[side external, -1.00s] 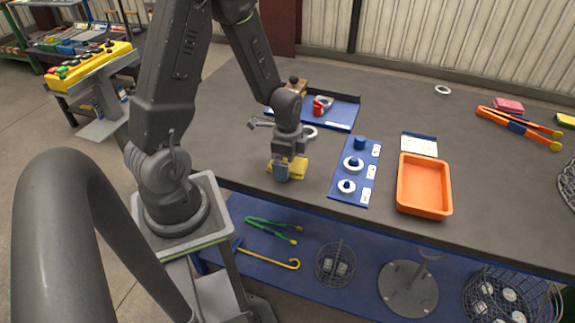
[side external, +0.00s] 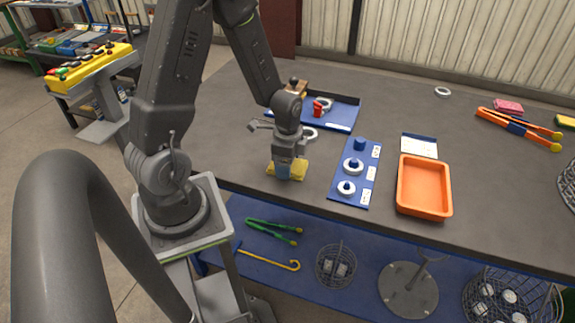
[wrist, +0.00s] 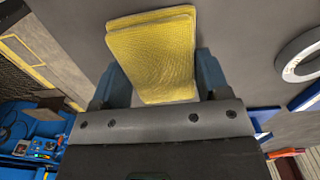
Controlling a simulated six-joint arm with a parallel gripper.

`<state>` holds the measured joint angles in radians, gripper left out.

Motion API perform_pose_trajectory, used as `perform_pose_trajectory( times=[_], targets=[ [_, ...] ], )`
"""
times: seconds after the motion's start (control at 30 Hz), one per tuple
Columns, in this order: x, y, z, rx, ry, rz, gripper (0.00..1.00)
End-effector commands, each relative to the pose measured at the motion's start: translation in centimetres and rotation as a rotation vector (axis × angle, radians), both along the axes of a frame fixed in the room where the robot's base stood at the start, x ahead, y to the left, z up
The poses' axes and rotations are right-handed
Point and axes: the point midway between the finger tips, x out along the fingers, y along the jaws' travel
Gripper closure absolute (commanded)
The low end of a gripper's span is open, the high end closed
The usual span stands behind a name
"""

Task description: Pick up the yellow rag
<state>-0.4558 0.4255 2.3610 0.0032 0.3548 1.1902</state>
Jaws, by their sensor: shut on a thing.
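The yellow rag (side external: 298,170) is a folded, textured cloth on the grey bench top, near its front edge. My gripper (side external: 284,172) is down at the rag in the side view, its blue fingers on it. In the wrist view the rag (wrist: 155,55) lies between the two blue fingers of my gripper (wrist: 160,82), one on each side. The gripper is shut on the rag. The part of the rag nearest the palm is hidden by the gripper body. Whether the rag is clear of the bench I cannot tell.
A blue board (side external: 345,197) with pegs and white rings is right of my gripper, with an orange tray (side external: 425,209) beyond it. A blue tray (side external: 340,124) with a red item is behind. A white ring (wrist: 300,55) lies close by. Orange tongs (side external: 517,127) lie far right.

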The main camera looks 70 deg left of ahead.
Motion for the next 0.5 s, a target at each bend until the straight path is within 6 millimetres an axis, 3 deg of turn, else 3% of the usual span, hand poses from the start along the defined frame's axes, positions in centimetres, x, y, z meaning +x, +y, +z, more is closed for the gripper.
perform_pose_trajectory(
  times=[0.27,0.5],
  targets=[
    [0.1,0.0,1.0,0.002,-0.003,0.0,0.54],
    [0.1,0.0,4.5,0.002,-0.008,0.0,0.54]
  ],
)
